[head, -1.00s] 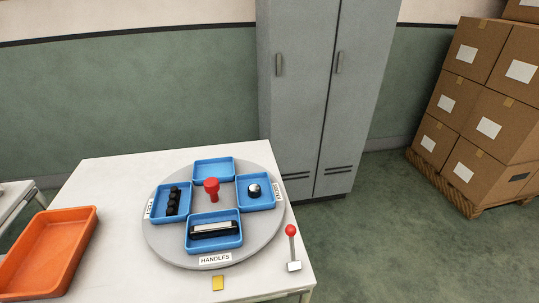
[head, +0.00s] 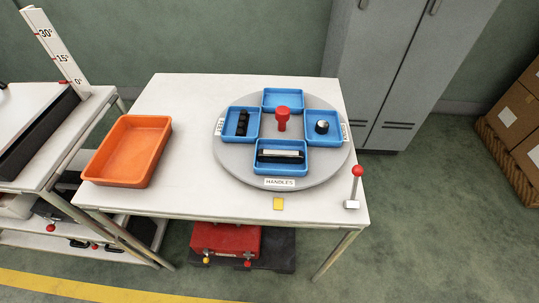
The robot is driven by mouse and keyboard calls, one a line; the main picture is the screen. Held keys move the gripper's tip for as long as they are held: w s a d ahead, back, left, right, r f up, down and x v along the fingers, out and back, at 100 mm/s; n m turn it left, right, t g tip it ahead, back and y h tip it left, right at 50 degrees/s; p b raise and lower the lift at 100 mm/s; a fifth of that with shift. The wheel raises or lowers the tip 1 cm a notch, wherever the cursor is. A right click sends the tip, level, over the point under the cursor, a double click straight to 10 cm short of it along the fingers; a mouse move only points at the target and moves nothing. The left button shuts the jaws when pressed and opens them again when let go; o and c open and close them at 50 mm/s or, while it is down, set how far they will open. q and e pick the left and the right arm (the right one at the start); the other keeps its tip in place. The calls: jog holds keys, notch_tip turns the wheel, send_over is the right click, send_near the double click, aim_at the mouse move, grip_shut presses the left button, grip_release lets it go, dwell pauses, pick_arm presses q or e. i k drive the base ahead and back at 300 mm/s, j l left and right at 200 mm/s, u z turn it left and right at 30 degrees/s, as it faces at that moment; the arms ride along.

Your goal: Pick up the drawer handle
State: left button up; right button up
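The drawer handle (head: 280,154) is a dark bar with a pale strip along it. It lies in the front blue bin (head: 282,170) of a grey round turntable (head: 232,160), above the label "HANDLES" (head: 280,183). The turntable stands on a white table (head: 190,95) and has a red knob (head: 282,117) at its centre. Neither of my grippers shows in the head view.
An orange tray (head: 128,151) sits at the table's left. A red box (head: 225,240) is under the table. Grey lockers (head: 395,60) stand behind.

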aim_at(289, 157)
jog(key=k+j+z, duration=0.1)
jog(key=z, duration=0.25)
jog(key=k+j+z, duration=0.1)
jog(key=z, duration=0.25)
jog(key=k+j+z, duration=0.1)
jog(key=z, duration=0.25)
